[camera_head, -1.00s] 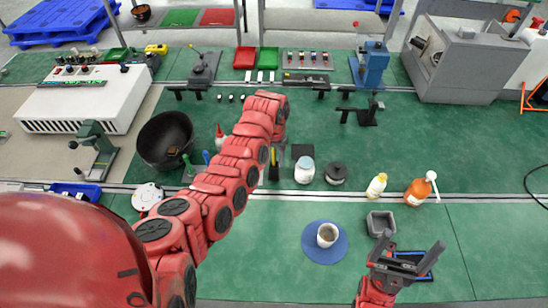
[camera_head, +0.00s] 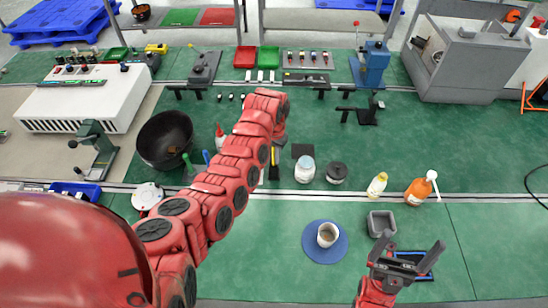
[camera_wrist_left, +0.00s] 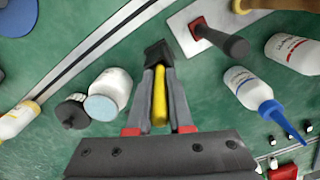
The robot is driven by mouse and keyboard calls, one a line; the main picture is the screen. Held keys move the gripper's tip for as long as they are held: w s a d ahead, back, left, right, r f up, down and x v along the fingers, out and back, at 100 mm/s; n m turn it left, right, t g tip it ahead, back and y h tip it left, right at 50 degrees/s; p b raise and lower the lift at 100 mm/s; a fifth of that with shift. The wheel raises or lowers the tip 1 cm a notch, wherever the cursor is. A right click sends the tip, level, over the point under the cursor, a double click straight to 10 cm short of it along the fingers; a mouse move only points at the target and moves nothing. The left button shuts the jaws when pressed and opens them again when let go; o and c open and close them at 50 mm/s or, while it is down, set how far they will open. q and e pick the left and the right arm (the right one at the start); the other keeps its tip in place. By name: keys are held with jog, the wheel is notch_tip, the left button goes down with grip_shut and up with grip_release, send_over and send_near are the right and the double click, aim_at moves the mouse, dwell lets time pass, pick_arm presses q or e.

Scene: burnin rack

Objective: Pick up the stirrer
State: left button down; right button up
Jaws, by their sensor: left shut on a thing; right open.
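The stirrer, with a yellow handle and a black end, stands out between my left gripper's fingers in the left wrist view (camera_wrist_left: 160,82). My left gripper (camera_wrist_left: 161,95) is shut on its yellow handle, with a finger on each side. My right gripper (camera_head: 405,262) is open and empty at the front right.
A white jar (camera_head: 305,170) and a dark round jar (camera_head: 336,173) stand right of the stirrer. A mug (camera_head: 327,235) sits on a blue round mat (camera_head: 339,252). A grey tray (camera_head: 381,222), a yellow-capped bottle (camera_head: 377,185) and an orange bottle (camera_head: 419,190) stand further right.

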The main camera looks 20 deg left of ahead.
aim_at(274, 165)
pick_arm(q)
jog(key=shift+w+r+b, duration=0.1)
jog(key=shift+r+b, duration=0.3)
jog(key=shift+r, duration=0.3)
notch_tip(274, 165, up, 2)
jog(key=shift+r+b, duration=0.25)
jog(key=shift+b, duration=0.45)
notch_tip(274, 165, up, 4)
jog(key=shift+a+f+p, duration=0.1)
jog(key=shift+p, duration=0.35)
jog(key=shift+r, duration=0.9)
